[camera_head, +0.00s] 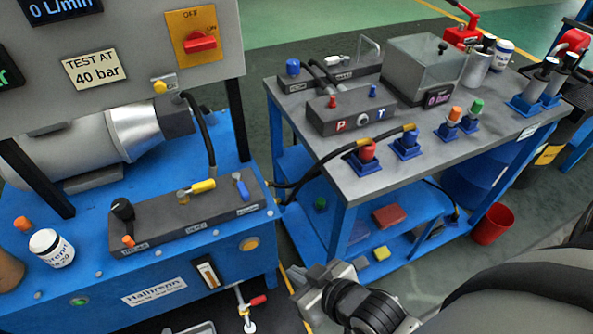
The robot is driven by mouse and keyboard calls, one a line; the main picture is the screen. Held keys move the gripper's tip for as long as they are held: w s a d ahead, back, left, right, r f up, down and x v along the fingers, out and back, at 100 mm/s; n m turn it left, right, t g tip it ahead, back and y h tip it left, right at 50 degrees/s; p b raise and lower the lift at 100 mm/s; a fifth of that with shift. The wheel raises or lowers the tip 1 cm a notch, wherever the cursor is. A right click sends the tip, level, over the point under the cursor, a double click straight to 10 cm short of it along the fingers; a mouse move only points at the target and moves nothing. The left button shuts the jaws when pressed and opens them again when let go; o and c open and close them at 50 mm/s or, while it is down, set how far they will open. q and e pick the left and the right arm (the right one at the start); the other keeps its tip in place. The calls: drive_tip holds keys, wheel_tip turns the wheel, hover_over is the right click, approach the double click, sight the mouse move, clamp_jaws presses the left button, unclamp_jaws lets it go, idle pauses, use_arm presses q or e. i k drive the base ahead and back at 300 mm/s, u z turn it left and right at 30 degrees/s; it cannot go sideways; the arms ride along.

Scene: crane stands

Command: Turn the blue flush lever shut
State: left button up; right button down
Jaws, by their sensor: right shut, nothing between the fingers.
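The blue flush lever (241,186) is a small blue handle at the right end of the dark valve block (165,226) on the blue bench at left. It points roughly across the block, unlike the yellow lever (202,186) beside it, which lies more along the block. My right gripper (312,284) is at the bottom middle, below and to the right of the lever, clear of the bench front. It is shut and empty, touching nothing that I can see. My left gripper is not in view.
A black hose (207,135) hangs down behind the yellow lever. A white bottle (51,248) and a black knob (122,208) are at left. A second bench (400,170) with coloured couplings stands at right. A red bucket (492,225) stands on the floor.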

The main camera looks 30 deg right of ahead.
sight(243, 191)
drive_tip(key=z, duration=0.45)
drive_tip(key=k, duration=1.1)
drive_tip(key=u, duration=0.75)
drive_tip(key=i, duration=0.9)
drive_tip(key=u, duration=0.05)
